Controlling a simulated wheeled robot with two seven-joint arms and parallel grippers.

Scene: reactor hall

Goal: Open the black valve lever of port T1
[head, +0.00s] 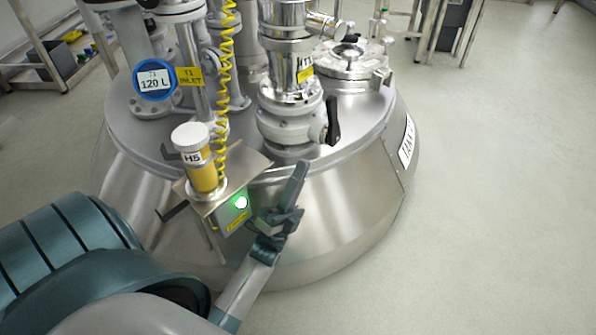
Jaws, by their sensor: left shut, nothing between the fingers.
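A black valve lever (333,121) is on the right side of a grey-white flanged valve (285,128), below a shiny steel pipe on the tank top. It stands roughly upright in the picture. A yellow tag (305,74) is on that pipe, its text too small to read surely. A yellow tag reading T1 INLET (190,76) is on another pipe to the left. My left gripper (297,178) is shut and empty. It appears in front of the tank's sloping side, below the lever and apart from it in the picture. My right gripper is not in view.
A yellow canister H5 (203,170) stands on a steel bracket with a green-lit box (237,208), just left of my left gripper. A coiled yellow hose (224,90) runs above it. A round 120 L gauge (154,80) is farther left. The floor at right is clear.

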